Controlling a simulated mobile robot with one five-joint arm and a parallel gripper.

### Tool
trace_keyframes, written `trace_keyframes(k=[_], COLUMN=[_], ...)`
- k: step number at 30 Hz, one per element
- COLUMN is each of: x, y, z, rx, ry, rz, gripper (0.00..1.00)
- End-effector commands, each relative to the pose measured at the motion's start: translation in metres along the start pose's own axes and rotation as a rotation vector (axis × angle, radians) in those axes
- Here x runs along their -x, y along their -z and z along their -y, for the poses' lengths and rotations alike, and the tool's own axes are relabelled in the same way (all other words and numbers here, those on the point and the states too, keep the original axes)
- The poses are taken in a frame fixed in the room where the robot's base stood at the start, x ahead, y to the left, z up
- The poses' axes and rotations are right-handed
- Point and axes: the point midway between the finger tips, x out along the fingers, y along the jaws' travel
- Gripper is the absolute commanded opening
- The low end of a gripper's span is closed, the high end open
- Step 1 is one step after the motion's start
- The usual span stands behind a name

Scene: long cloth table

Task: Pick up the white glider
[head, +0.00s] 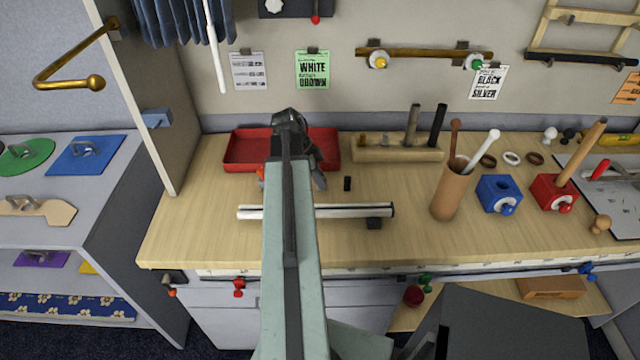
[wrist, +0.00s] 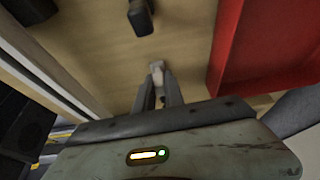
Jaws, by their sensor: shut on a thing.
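In the wrist view, my gripper (wrist: 157,80) is shut on a small whitish piece, the white glider (wrist: 156,66), held between its fingertips. Only its upper end shows beyond the fingers. Pale wood tabletop lies behind it; I cannot tell whether it is clear of the wood. In the head view, my arm hides the glider and the fingertips. A long white-and-black rail (head: 345,211) lies in front of my gripper, partly behind my arm. It shows as a slanting strip at left in the wrist view (wrist: 60,85).
A red tray (head: 243,150) stands behind my gripper, close at right in the wrist view (wrist: 262,45). A small black block (head: 347,183) lies to the right of my arm. A wooden rack (head: 385,155) and a brown cup (head: 452,196) with sticks stand further right.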

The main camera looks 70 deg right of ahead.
Motion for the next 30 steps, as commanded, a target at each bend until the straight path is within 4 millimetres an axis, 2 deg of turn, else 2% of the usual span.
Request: trace_keyframes(k=[8,11,22,25,30], x=[0.008,0.021,0.089,0.095,0.093], y=[0.003,0.008,0.036,0.038,0.037], z=[0.0,0.0,0.0,0.0,0.0], rx=[0.001,0.001,0.002,0.002,0.002], ry=[0.0,0.0,0.001,0.001,0.001], rz=[0.0,0.0,0.0,0.0,0.0], gripper=[0.0,0.0,0.0,0.0,0.0])
